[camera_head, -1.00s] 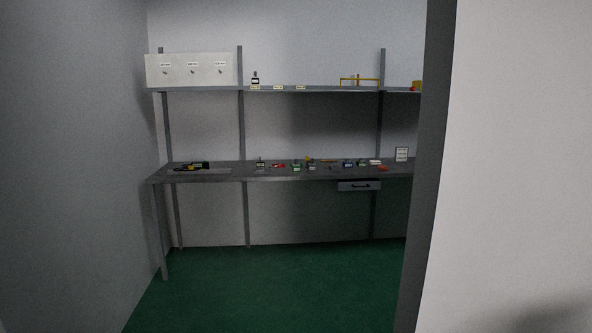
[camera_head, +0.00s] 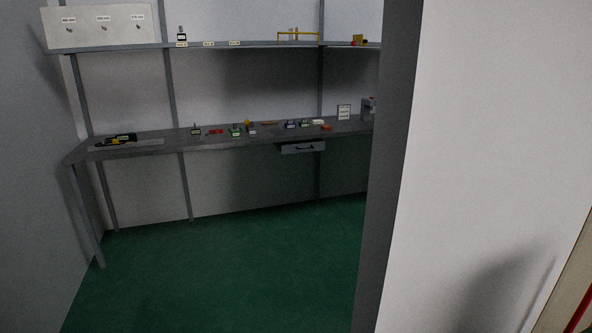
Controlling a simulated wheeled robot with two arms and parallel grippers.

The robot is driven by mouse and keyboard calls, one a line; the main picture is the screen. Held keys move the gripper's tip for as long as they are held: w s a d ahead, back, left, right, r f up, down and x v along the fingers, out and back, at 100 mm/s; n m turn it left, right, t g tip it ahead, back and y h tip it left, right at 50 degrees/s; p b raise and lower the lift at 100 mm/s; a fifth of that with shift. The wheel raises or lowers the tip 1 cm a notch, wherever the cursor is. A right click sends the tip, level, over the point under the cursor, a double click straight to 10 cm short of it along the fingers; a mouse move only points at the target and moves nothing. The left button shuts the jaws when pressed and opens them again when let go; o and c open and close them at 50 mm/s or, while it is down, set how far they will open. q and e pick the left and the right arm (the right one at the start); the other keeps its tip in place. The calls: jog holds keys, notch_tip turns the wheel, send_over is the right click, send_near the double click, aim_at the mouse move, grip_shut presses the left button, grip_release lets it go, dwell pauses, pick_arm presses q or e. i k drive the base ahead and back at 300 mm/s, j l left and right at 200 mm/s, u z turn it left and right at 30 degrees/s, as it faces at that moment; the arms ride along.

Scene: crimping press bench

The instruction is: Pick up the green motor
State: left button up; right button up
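A small green object (camera_head: 235,131), which may be the green motor, stands on the grey workbench (camera_head: 140,146) among several other small parts. It is far off and too small to identify for certain. Neither of my grippers shows in the head view.
A yellow and black tool (camera_head: 116,140) lies at the bench's left end. A drawer (camera_head: 302,147) hangs under the bench. A shelf (camera_head: 110,47) runs above. A white wall (camera_head: 470,150) with a dark edge (camera_head: 398,150) stands close on the right. The green floor (camera_head: 220,260) before the bench is clear.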

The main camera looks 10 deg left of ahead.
aim_at(235, 134)
jog(key=i+j+u, duration=0.4)
jog(key=i, duration=0.35)
jog(key=i+u, duration=0.35)
jog(key=i, duration=0.45)
